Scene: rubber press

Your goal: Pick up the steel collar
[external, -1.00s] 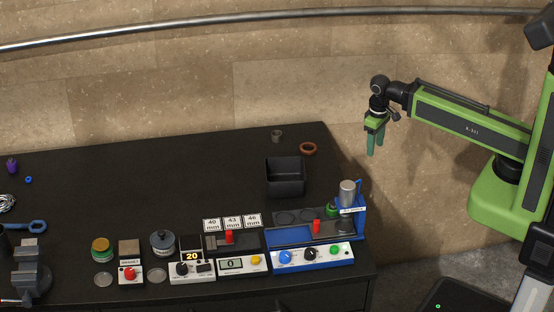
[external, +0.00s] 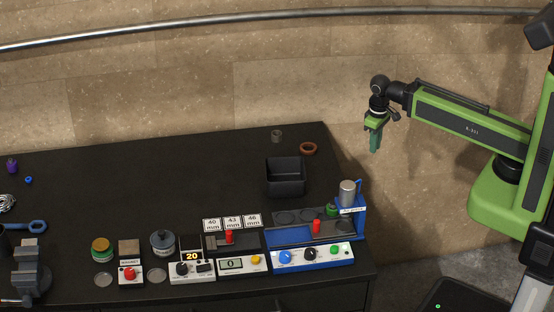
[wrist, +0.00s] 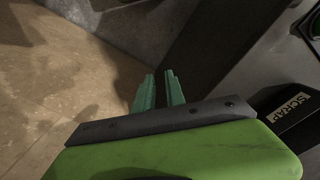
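The steel collar (external: 277,136) is a small grey ring near the back edge of the black bench, left of a reddish-brown ring. My gripper (external: 375,150) hangs in the air off the right end of the bench, well to the right of the collar, with its green fingers pointing down. In the wrist view its two teal fingers (wrist: 159,88) stand a small gap apart with nothing between them. The collar does not show in the wrist view.
The reddish-brown ring (external: 308,148) lies close by the collar. A black open bin (external: 285,190) stands in front; its SCRAP label (wrist: 290,108) shows in the wrist view. A blue press (external: 316,238) stands at the front right. The bench left of the collar is clear.

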